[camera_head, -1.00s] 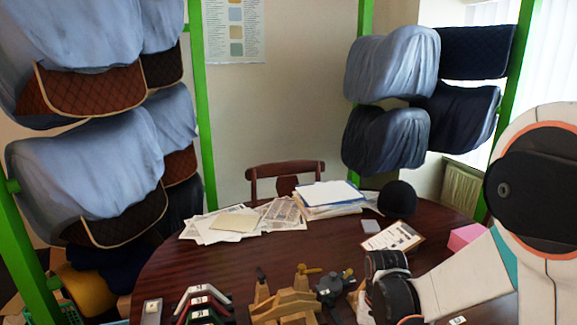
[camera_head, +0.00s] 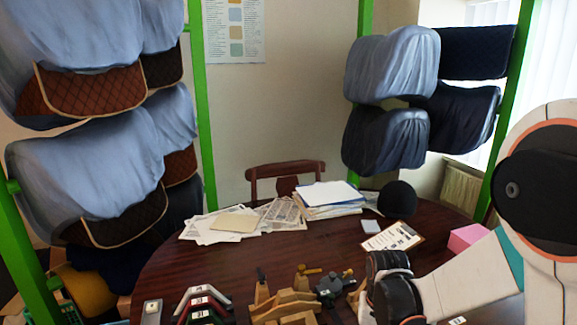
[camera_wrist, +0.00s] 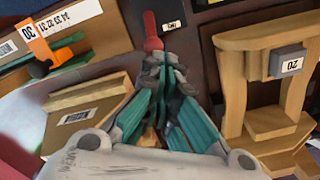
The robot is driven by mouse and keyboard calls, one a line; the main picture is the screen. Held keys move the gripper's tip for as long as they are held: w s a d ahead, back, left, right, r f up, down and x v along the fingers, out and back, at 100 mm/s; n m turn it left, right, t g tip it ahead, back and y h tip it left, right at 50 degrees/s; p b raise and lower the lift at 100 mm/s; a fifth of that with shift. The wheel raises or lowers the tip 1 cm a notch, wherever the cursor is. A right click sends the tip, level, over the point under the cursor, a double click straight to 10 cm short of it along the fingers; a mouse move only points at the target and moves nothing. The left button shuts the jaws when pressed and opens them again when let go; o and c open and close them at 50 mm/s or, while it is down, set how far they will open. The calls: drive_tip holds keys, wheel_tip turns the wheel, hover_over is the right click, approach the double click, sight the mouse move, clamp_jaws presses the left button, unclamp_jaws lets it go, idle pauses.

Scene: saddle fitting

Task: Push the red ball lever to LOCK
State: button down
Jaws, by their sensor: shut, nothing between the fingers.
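The red lever (camera_wrist: 152,30) shows in the wrist view at top centre, a slim stem with a wider red end nearest me. My gripper (camera_wrist: 165,62) is shut and empty, its teal fingers together, with the tips right by the wide red end. I cannot tell whether they touch it. A small white label (camera_wrist: 172,26) sits just right of the lever, too small to read surely. In the head view my wrist is at the bottom, right of centre, and the lever cannot be made out.
In the wrist view a wooden stand (camera_wrist: 235,85) with a grey block rises close on the right, and a wooden box (camera_wrist: 85,115) lies on the left. An orange-tagged scale (camera_wrist: 38,42) is at upper left. In the head view papers (camera_head: 245,220) cover the table's far side.

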drive_tip(key=shift+s+d, duration=0.25)
drive_tip(key=shift+s, duration=0.65)
drive_tip(key=shift+s+d, duration=0.1)
drive_tip(key=shift+s, duration=0.2)
drive_tip(key=shift+s+d, duration=0.25)
drive_tip(key=shift+s, duration=0.4)
drive_tip(key=shift+s+d, duration=0.1)
drive_tip(key=shift+s, duration=0.2)
drive_tip(key=shift+s+d, duration=0.25)
drive_tip(key=shift+s, duration=0.6)
drive_tip(key=shift+s+d, duration=0.25)
drive_tip(key=shift+s, duration=0.55)
drive_tip(key=shift+w, duration=0.1)
drive_tip(key=shift+w+a, duration=0.2)
drive_tip(key=shift+w, duration=0.3)
wheel_tip(320, 180, up, 7)
drive_tip(key=p, duration=0.4)
drive_tip(key=shift+p, duration=0.35)
